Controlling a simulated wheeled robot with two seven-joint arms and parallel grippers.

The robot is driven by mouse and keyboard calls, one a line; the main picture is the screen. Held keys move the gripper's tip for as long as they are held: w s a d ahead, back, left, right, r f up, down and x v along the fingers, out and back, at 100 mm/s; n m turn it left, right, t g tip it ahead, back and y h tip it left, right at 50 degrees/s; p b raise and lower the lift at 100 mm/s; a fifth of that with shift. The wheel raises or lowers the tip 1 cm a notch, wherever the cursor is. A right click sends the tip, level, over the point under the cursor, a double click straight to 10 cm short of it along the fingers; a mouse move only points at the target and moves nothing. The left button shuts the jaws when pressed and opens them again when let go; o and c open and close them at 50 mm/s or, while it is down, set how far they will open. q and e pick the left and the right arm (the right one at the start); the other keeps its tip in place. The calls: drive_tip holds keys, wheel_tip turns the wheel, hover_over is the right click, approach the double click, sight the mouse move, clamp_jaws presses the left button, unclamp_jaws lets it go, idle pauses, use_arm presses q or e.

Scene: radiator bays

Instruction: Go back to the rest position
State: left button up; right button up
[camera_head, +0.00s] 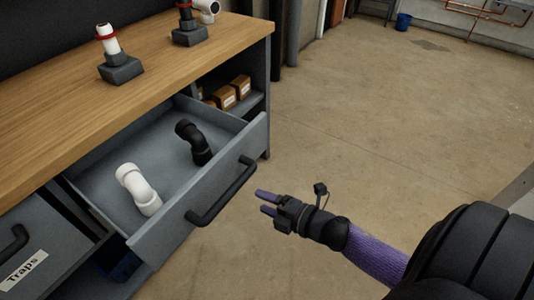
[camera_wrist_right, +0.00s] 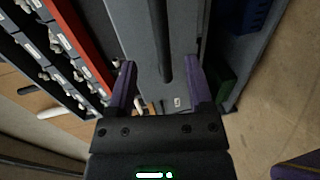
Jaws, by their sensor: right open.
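My right gripper (camera_head: 266,203) is open and empty, to the right of the open drawer's handle (camera_head: 222,192) and apart from it in the head view. In the right wrist view the two purple fingers of my right gripper (camera_wrist_right: 160,85) are spread, with the dark bar of a handle (camera_wrist_right: 162,40) seen beyond and between them. The grey drawer (camera_head: 255,135) is pulled out. A white elbow pipe (camera_head: 138,188) and a black elbow pipe (camera_head: 193,142) lie in it. My left gripper is not in view.
A wooden worktop (camera_head: 150,75) carries small dark stands (camera_head: 120,68) with pipe pieces. Small cardboard boxes (camera_head: 225,97) sit on a shelf behind the drawer. A closed drawer labelled Traps (camera_head: 30,262) is at lower left. The floor (camera_head: 370,130) to the right is clear.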

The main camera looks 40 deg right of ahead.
drive_tip(key=shift+s, duration=0.1)
idle(0.3)
drive_tip(key=s+d+f+m+g+h, duration=0.1)
drive_tip(key=s+f+m+g+h, duration=0.2)
drive_tip(key=s+f+m, duration=0.55)
drive_tip(key=s+d+f+m+g+h, duration=0.2)
drive_tip(key=s+f+m+g+h, duration=0.3)
drive_tip(key=f, duration=0.6)
drive_tip(key=s+a+f+m+g, duration=0.1)
drive_tip(key=s+f+m+g, duration=0.1)
drive_tip(key=s, duration=0.5)
drive_tip(key=s+a+f+m+g+y, duration=0.1)
drive_tip(key=s+a+f+m+g, duration=0.1)
drive_tip(key=s, duration=0.6)
drive_tip(key=s+a+f+m+g, duration=0.1)
drive_tip(key=s+f+m+g, duration=0.1)
drive_tip(key=s, duration=0.6)
drive_tip(key=shift+a+f+g+y, duration=0.25)
drive_tip(key=shift+f+g+y, duration=0.15)
drive_tip(key=shift+f+g, duration=0.3)
